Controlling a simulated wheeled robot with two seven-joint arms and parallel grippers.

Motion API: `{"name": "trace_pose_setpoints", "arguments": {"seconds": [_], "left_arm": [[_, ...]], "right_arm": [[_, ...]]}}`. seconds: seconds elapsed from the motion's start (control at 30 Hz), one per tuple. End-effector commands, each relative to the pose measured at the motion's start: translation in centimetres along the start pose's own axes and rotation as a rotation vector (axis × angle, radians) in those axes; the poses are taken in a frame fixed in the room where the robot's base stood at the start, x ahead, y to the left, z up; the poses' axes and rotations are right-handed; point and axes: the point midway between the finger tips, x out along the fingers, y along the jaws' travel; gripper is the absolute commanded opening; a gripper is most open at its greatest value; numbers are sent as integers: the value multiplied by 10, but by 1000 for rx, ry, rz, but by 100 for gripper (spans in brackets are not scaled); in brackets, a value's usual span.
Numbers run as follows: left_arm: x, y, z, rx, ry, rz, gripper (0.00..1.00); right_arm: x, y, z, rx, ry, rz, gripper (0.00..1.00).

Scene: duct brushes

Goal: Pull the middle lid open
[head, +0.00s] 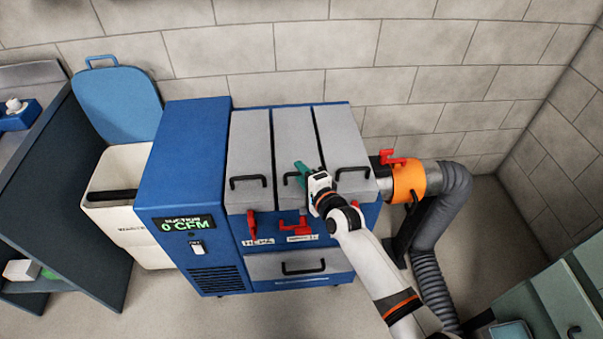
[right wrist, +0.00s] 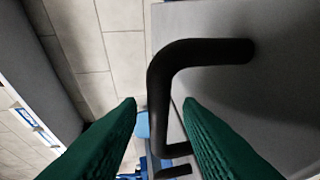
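The blue suction machine has three grey lids side by side on top. The middle lid (head: 296,136) lies shut, with a black handle (head: 289,179) near its front edge. My right gripper (head: 301,168), with green fingers, is at the right part of this handle and partly hides it. In the right wrist view the fingers (right wrist: 160,104) are apart, and a black bar handle (right wrist: 160,78) shows between the fingertips. The fingers do not visibly close on it. My left gripper is in neither view.
The left lid (head: 250,148) and right lid (head: 341,140) are shut beside it. Red levers (head: 293,224) and a drawer (head: 300,265) are on the front. An orange collar (head: 408,181) and grey hose (head: 450,205) stand right; a white bin (head: 112,200) stands left.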

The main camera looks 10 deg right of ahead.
Motion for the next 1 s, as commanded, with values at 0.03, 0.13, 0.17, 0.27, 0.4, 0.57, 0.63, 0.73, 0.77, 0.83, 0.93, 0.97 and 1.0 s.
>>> {"name": "trace_pose_setpoints", "arguments": {"seconds": [0.03, 0.13, 0.17, 0.27, 0.4, 0.57, 0.63, 0.73, 0.77, 0.83, 0.93, 0.97, 1.0], "left_arm": [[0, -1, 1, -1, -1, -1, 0], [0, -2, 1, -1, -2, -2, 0], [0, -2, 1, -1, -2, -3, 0], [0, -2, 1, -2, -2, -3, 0], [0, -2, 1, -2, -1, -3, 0], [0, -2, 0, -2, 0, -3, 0], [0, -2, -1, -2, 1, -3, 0], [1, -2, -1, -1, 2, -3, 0], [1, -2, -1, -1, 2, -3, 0], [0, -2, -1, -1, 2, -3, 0], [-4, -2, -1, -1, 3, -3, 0], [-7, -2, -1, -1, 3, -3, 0], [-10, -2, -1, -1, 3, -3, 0]], "right_arm": [[3, 0, 0, 0, 0, -1, 32], [6, 0, 0, 0, 0, 0, 32], [6, 0, 0, 0, 0, 0, 32], [6, 0, 0, 0, 0, 0, 32], [6, 0, 0, -1, 0, 0, 26], [6, 0, 0, -1, 0, 0, 0], [6, 0, 0, -1, 0, 0, 0], [6, 0, 0, -1, 0, 0, 0], [6, 0, 0, -1, 0, 0, 0], [6, 0, 0, -1, 0, -1, 0], [6, 4, 0, 1, 0, -6, 0], [6, 6, 0, 3, -1, -9, 0], [6, 10, 0, 5, -1, -14, 0]]}}
